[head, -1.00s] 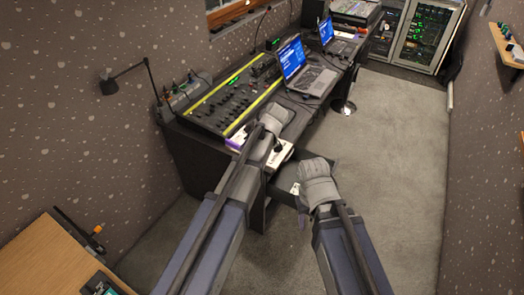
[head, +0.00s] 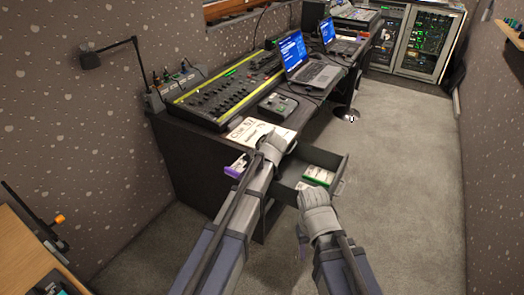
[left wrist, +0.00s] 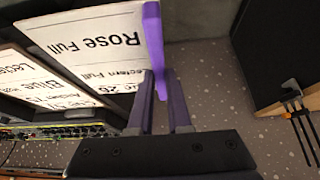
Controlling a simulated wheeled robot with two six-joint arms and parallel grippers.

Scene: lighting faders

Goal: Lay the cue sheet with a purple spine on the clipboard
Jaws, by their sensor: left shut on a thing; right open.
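The cue sheet with a purple spine (left wrist: 95,40) is in my left gripper's jaws in the left wrist view, and its visible print includes "Rose Full". In the head view its purple spine (head: 235,169) shows left of my left gripper (head: 272,148), beside the desk's near edge; my arm hides much of the sheet. The left fingers (left wrist: 160,105) are shut on the spine. A white printed page (head: 258,132), apparently on the clipboard, lies on the near end of the desk; its board is hard to make out. My right gripper (head: 316,203) is open, in front of the drawer.
An open drawer (head: 345,170) juts from the desk, with a green-edged white item (head: 318,175) inside. A fader console (head: 215,100), a small grey device (head: 278,106) and a laptop (head: 312,70) crowd the desktop. The carpet at right is clear.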

